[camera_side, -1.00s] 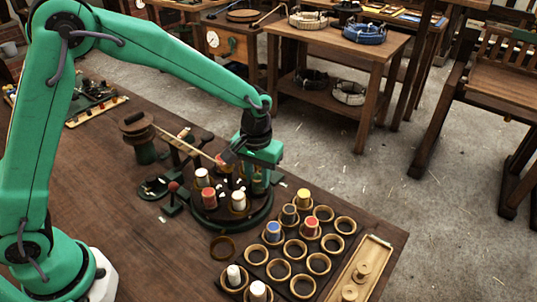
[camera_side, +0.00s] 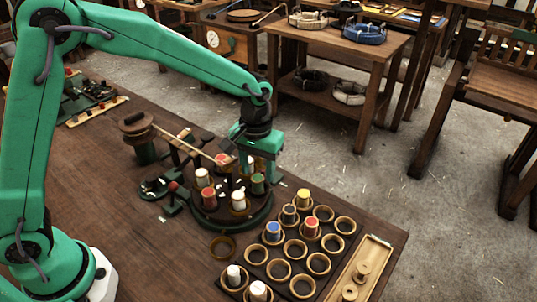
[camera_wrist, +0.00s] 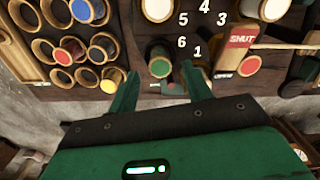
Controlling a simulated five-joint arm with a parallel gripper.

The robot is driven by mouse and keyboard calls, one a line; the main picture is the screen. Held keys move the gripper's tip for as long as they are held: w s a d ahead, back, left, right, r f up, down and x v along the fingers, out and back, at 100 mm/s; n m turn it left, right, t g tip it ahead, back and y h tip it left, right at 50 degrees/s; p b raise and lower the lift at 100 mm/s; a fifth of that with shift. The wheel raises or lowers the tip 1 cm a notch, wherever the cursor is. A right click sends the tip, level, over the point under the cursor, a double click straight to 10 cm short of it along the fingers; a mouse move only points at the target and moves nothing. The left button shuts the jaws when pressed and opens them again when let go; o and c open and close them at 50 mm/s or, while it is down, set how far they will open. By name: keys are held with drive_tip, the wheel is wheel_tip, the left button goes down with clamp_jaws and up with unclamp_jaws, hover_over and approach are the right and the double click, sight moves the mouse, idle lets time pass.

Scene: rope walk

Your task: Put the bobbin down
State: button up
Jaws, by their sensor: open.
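A green-topped bobbin (camera_side: 258,184) stands upright on the round dark carrier (camera_side: 240,222), near its right edge. It also shows in the wrist view (camera_wrist: 159,62), just beyond my fingertips. My gripper (camera_side: 257,170) is open above this bobbin, with nothing between its fingers. In the wrist view the two green fingers (camera_wrist: 160,76) are spread apart. White- and red-topped bobbins (camera_side: 238,201) also stand on the carrier. The wrist view shows white numbers on the carrier and a red SHUT label (camera_wrist: 242,40) beside it.
A rack of brass rings (camera_side: 318,263) lies to the right, with several coloured bobbins (camera_side: 273,232) in some rings and other rings empty. A wooden tray (camera_side: 361,270) is at the rack's right. A wooden lever (camera_side: 190,144) runs close to my gripper.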

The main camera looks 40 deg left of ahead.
sight(257, 178)
wheel_tip(257, 178, up, 9)
drive_tip(key=shift+r, duration=0.15)
idle(0.4)
idle(0.4)
drive_tip(key=s+a+r+m+t, duration=0.1)
drive_tip(key=s+a+r+t, duration=0.2)
drive_tip(key=s+a+r, duration=0.55)
drive_tip(key=s+a+f+t, duration=0.1)
drive_tip(key=s+a, duration=0.1)
drive_tip(key=s, duration=0.4)
drive_tip(key=s+a+f+m+t, duration=0.1)
drive_tip(key=s+a, duration=0.2)
drive_tip(key=s, duration=0.3)
drive_tip(key=shift+s+a+f+t, duration=0.3)
drive_tip(key=shift+f, duration=0.05)
drive_tip(key=shift+r, duration=0.1)
drive_tip(key=shift+r, duration=2.45)
